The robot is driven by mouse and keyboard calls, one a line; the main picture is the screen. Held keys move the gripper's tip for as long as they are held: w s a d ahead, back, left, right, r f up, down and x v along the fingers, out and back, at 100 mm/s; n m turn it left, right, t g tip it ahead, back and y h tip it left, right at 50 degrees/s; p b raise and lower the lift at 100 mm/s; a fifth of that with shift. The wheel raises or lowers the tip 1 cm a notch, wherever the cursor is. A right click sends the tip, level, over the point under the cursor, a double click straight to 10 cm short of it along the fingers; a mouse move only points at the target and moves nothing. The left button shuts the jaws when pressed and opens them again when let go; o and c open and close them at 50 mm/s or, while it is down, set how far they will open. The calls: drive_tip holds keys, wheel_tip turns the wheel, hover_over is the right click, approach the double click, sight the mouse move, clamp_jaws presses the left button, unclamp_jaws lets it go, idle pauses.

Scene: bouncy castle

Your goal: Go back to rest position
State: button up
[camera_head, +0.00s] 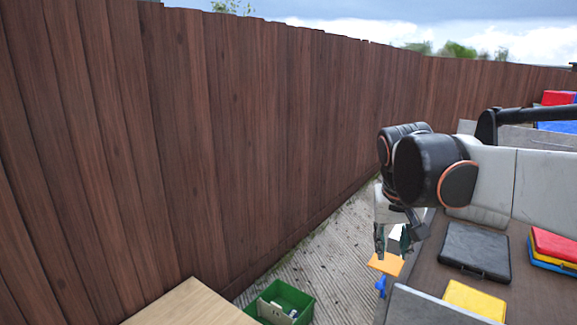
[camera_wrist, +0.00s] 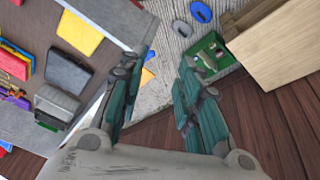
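My gripper (camera_head: 392,254) hangs pointing down at the right of the head view, above the gap between the fence and the dark mat. In the wrist view my gripper (camera_wrist: 160,65) has its two teal-padded fingers spread apart. Nothing shows held between them; planks and a bit of orange show through the gap. A small white patch shows by the fingers in the head view, and I cannot tell what it belongs to.
A green crate (camera_head: 309,304) with small items inside stands on the plank floor, beside a wooden box (camera_head: 185,306). A brown fence (camera_head: 250,130) runs along the left. A black case (camera_head: 475,250) and a yellow block (camera_head: 474,299) lie on the mat.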

drive_tip(key=s+a+f+n+t+y, duration=0.1)
drive_tip(key=s+f, duration=0.3)
drive_tip(key=s, duration=0.5)
drive_tip(key=s+a+f+t, duration=0.1)
drive_tip(key=s+f+t, duration=0.2)
drive_tip(key=s, duration=0.5)
drive_tip(key=shift+s+f+n+y, duration=0.4)
drive_tip(key=shift+f, duration=0.15)
drive_tip(key=shift+d, duration=0.1)
